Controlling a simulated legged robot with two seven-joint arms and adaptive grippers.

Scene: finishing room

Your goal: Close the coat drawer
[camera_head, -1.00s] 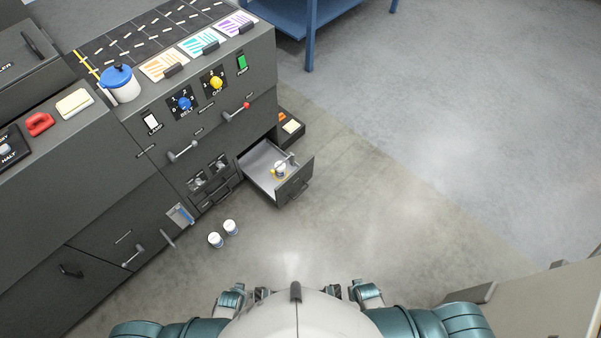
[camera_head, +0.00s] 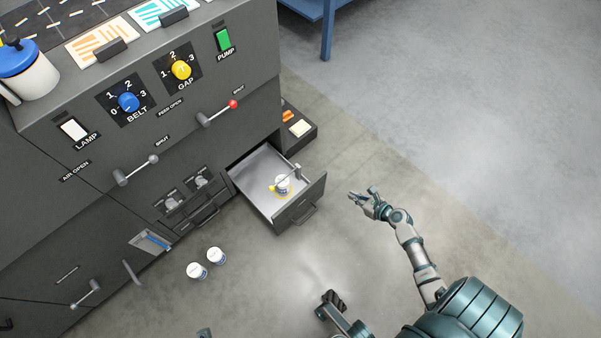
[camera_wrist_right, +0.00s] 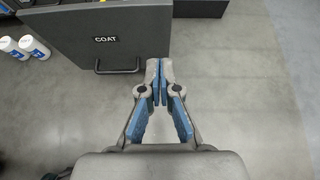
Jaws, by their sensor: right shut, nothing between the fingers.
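The coat drawer (camera_head: 303,203) stands pulled out of the dark machine, its inside showing. A small white pot and a yellow item sit in it. In the right wrist view its dark front (camera_wrist_right: 75,38) bears the word COAT, with a bar handle (camera_wrist_right: 118,71) below. My right gripper (camera_head: 352,197) is in front of the drawer, to its right in the head view, with a gap of floor between. In the wrist view its fingertips (camera_wrist_right: 159,63) are together and empty, overlapping the front's lower right corner in the picture, right of the handle.
Two white pots (camera_head: 206,263) stand on the floor left of the drawer. A dark low tray (camera_head: 304,136) is on the floor behind it, beside the machine (camera_head: 230,70). A blue table leg (camera_head: 327,35) is at the top. Floor on the right is clear.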

